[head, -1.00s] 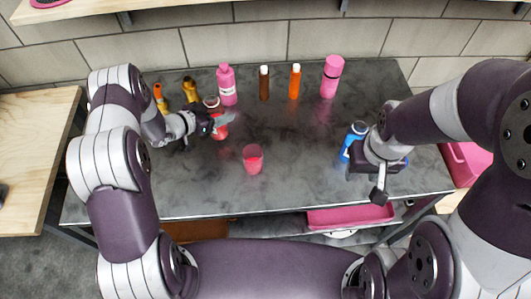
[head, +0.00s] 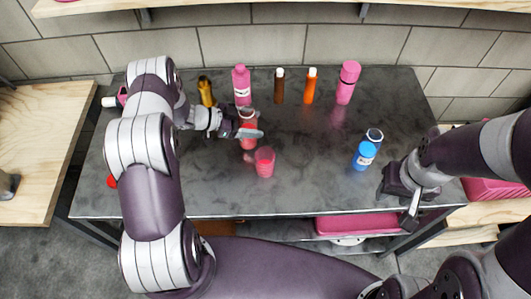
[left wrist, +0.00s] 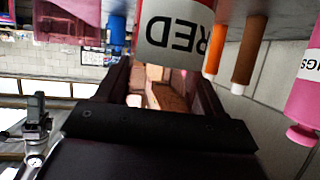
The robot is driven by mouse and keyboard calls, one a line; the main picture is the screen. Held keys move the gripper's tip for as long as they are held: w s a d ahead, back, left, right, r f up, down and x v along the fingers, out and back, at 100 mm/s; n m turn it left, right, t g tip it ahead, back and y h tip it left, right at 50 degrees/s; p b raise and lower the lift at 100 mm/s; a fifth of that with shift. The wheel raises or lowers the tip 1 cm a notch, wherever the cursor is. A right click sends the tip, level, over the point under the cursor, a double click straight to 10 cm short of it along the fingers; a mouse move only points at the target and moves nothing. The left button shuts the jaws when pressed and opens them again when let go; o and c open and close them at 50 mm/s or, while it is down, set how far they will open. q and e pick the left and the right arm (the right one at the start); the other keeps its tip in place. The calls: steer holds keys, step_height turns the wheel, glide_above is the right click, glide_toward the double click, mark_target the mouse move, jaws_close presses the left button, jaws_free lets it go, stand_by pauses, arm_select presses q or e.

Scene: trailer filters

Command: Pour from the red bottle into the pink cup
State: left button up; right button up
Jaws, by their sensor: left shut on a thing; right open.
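The red bottle (head: 247,142) has a clear, open-looking top and a red lower part. My left gripper (head: 252,133) is shut around it, hiding part of its side. It looks about upright; its height above the table is hard to tell. My right gripper (head: 408,204) is open and empty near the table's right front edge.
A blue bottle (head: 363,155) stands left of my right gripper. Along the back of the grey table (head: 310,185) stand gold (head: 205,92), pink (head: 241,88), brown (head: 279,88), orange (head: 311,88) and another pink bottle (head: 347,85).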

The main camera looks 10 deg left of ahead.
arm_select(q)
steer(key=shift+s+d+r+m+t+y+p, duration=0.15)
steer(key=shift+r+m+t+y+p, duration=0.2)
steer(key=shift+m+p, duration=0.2)
steer(key=shift+s+d+f+m+t+y+p, duration=0.1)
steer(key=shift+s+f+m+t+y+p, duration=0.1)
steer(key=shift+m+t+y+p, duration=0.25)
steer(key=shift+s+d+r+m+t+y, duration=0.2)
steer(key=shift+m+t+y, duration=0.1)
steer(key=shift+m+y, duration=0.2)
steer(key=shift+s+d+r+m+t+y, duration=0.1)
steer(key=shift+d+r+m+t+y, duration=0.15)
steer(key=shift+m+y, duration=0.2)
steer(key=shift+a+r+m+t+y, duration=0.15)
steer(key=shift+m+t+y, duration=0.1)
steer(key=shift+m+t, duration=0.15)
step_height(320, 180, down, 2)
steer(key=shift+w+a+f+m+b, duration=0.15)
steer(key=shift+f+m+b, duration=0.15)
steer(key=shift+b, duration=0.85)
steer(key=shift+f+t+y+b, duration=0.25)
steer(key=shift+f+y+b, duration=0.05)
steer(key=shift+b, duration=0.1)
steer(key=shift+w+r+m, duration=0.15)
steer(key=shift+r+m, duration=0.05)
steer(key=shift+m, duration=0.05)
steer(key=shift+f, duration=0.1)
